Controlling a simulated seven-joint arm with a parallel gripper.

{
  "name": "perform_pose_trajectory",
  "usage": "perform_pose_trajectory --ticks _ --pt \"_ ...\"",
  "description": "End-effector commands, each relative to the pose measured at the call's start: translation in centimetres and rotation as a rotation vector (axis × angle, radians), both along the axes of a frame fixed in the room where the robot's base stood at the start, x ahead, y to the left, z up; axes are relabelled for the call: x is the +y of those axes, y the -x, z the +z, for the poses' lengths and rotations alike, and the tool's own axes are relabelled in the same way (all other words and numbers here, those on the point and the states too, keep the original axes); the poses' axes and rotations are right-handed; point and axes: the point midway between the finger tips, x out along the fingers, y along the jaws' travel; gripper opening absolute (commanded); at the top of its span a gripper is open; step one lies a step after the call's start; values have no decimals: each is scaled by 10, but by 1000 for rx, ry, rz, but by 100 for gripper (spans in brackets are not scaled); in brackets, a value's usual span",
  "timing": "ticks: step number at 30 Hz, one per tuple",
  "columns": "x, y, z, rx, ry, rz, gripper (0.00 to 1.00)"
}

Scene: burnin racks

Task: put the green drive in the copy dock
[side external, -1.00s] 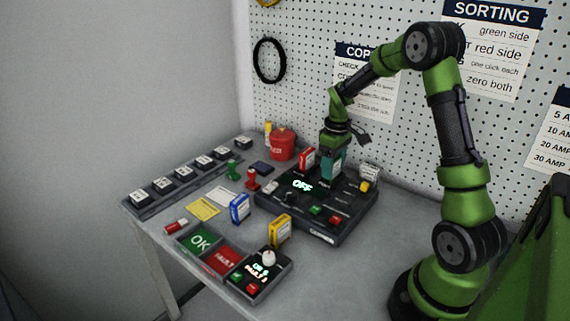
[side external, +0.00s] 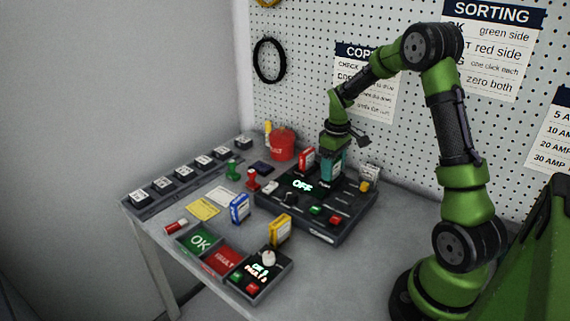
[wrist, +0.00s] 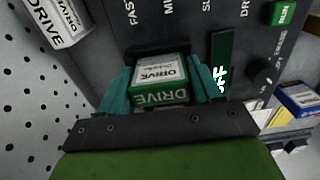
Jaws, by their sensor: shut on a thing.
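The green drive (wrist: 160,82), a green box with a white label, sits between the teal fingers of my gripper (wrist: 163,90) in the wrist view, and the fingers are shut on it. The copy dock (side external: 336,237) is a dark console with a lit OFF display in the side view. My gripper (side external: 332,168) points down at the back part of the dock, close to its top. A dark slot edge shows beside the drive in the wrist view; I cannot tell how deep the drive sits. The fingers hide the drive in the side view.
A blue drive (side external: 239,208) and a yellow drive (side external: 280,230) stand in front of the dock. A red bucket (side external: 282,146) stands behind left.

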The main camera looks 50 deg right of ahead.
Motion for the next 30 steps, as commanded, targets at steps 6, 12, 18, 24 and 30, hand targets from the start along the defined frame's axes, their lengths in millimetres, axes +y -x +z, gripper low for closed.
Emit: perform_pose_trajectory --ticks 6,12,18,24,30 --pt "0 0 -2 0 0 0 31" --pt "0 0 -2 0 0 0 87" --pt "0 0 -2 0 0 0 94" --pt "0 0 -2 0 0 0 100" --pt "0 0 1 -1 0 0 100"
